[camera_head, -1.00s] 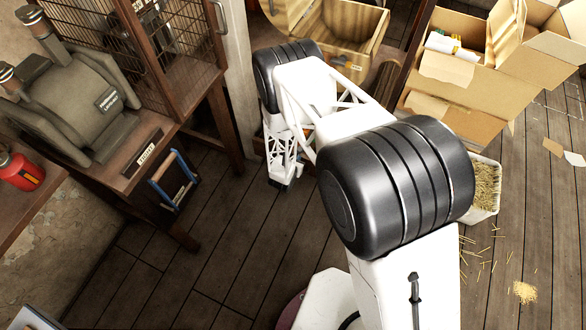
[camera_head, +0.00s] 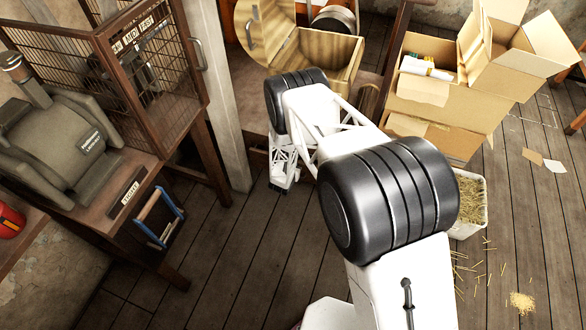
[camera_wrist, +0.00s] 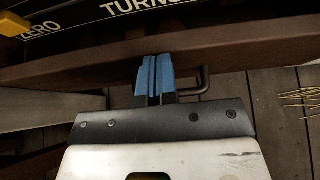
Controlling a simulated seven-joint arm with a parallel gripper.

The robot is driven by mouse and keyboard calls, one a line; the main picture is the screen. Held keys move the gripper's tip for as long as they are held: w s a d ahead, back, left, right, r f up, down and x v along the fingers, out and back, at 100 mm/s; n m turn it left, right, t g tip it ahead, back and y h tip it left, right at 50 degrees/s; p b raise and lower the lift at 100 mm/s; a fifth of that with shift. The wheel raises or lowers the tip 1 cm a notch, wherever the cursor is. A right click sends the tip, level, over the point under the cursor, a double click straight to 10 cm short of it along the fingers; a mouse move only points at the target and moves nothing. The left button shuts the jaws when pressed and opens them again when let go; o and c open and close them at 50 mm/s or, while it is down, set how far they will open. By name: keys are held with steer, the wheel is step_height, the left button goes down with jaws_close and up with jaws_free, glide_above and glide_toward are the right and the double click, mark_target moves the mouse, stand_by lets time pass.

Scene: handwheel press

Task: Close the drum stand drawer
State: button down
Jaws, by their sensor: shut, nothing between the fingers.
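The drum stand stands at the top centre of the head view, with a round wooden drum (camera_head: 264,28) and an open wooden box (camera_head: 328,50) on it. Its drawer is mostly hidden behind my arm in the head view, and I cannot tell how far out it is. My gripper (camera_head: 284,178) points down, low beside the stand. In the wrist view, my gripper's blue fingertips (camera_wrist: 153,74) are together and empty. They are in front of a brown wooden board (camera_wrist: 235,52). A dark bent metal handle (camera_wrist: 203,80) is just right of them; contact is unclear.
A table with a wire cage (camera_head: 165,75) and a grey machine (camera_head: 60,145) stands at left. A blue-framed rack (camera_head: 158,220) is beneath. Cardboard boxes (camera_head: 430,92) and a white straw bin (camera_head: 468,205) are at right.

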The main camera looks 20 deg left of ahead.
steer(key=shift+s, duration=0.1)
steer(key=s+f+v, duration=0.1)
steer(key=v, duration=1.2)
steer(key=shift+f, duration=0.25)
steer(key=shift+s, duration=0.1)
